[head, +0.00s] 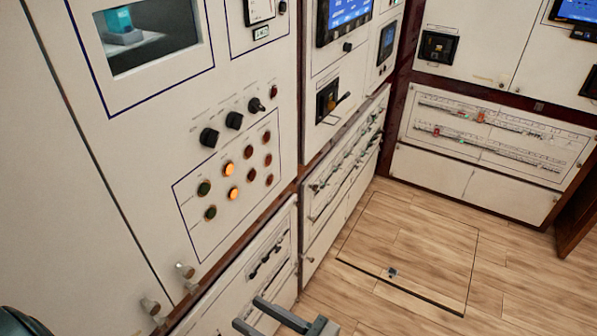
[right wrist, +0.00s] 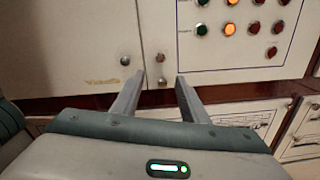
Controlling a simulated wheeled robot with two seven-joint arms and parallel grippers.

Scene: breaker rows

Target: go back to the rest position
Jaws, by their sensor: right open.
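My right gripper (head: 262,314) shows at the bottom of the head view, in front of the lower part of the left cabinet. In the right wrist view the two fingers of the right gripper (right wrist: 158,85) stand apart with nothing between them. They point toward the white cabinet front, near small round knobs (right wrist: 162,58). Whether the fingertips touch the cabinet cannot be told. A dark rounded part, probably mine, shows at the bottom left corner of the head view. My left gripper is not seen.
A white cabinet (head: 60,150) with a button panel (head: 240,185) fills the left. A lower breaker panel (head: 265,255) lies beside the right gripper. Another breaker panel (head: 490,130) stands at the back right. The wooden floor (head: 410,245) with a hatch outline is clear.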

